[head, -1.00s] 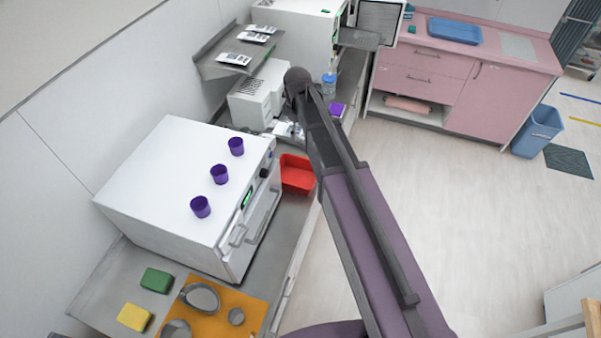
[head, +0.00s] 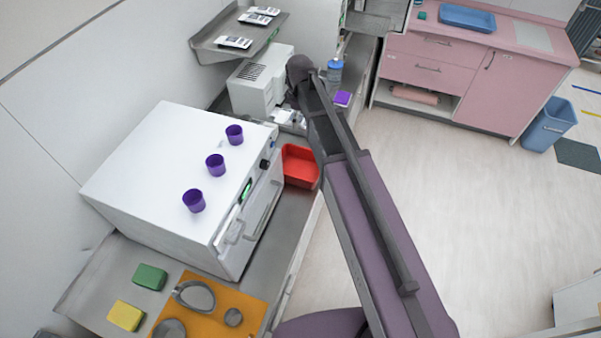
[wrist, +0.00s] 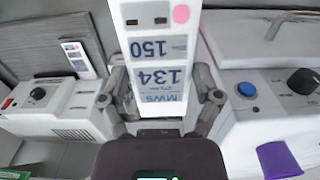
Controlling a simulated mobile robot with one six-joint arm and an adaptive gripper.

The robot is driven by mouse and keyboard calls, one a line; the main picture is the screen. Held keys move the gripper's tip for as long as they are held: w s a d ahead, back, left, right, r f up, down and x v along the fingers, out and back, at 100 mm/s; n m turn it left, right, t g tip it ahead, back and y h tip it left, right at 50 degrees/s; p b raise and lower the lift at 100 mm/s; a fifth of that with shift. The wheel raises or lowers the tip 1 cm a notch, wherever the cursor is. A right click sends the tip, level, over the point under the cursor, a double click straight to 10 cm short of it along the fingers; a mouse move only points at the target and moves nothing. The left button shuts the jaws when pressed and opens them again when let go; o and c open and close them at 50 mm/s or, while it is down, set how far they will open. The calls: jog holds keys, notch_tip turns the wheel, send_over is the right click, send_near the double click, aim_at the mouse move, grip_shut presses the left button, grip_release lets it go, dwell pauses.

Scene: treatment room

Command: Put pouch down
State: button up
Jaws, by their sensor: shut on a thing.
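A white pouch (wrist: 160,60) with blue print, including "MWS", "134" and "150", and a pink dot is held between the fingers of my gripper (wrist: 168,100) in the wrist view. My gripper is shut on it. In the head view my gripper (head: 292,118) is mostly hidden by my arm, beside the small white machine and above the counter behind the large white box-shaped unit. Three similar pouches lie on the grey wall shelf (head: 215,52). Another printed pouch (wrist: 78,60) lies on a grey surface at the left of the wrist view.
The large white unit (head: 150,160) carries three purple cups (head: 215,165). A red tray (head: 300,166), a small white machine (head: 258,85), a blue-capped bottle (head: 335,70) and a purple block (head: 342,98) crowd the counter.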

jog(key=b, duration=1.6)
send_over(300, 172)
notch_tip(300, 172, down, 16)
jog(key=shift+f, duration=0.2)
jog(key=shift+w+d, duration=0.1)
notch_tip(300, 172, down, 6)
jog(key=b, duration=0.6)
jog(key=shift+f, duration=0.1)
jog(key=shift+f, duration=0.1)
jog(key=shift+f+b, duration=1.8)
jog(key=shift+b, duration=0.1)
jog(key=shift+f, duration=0.15)
jog(key=o, duration=0.9)
jog(key=shift+c, duration=0.2)
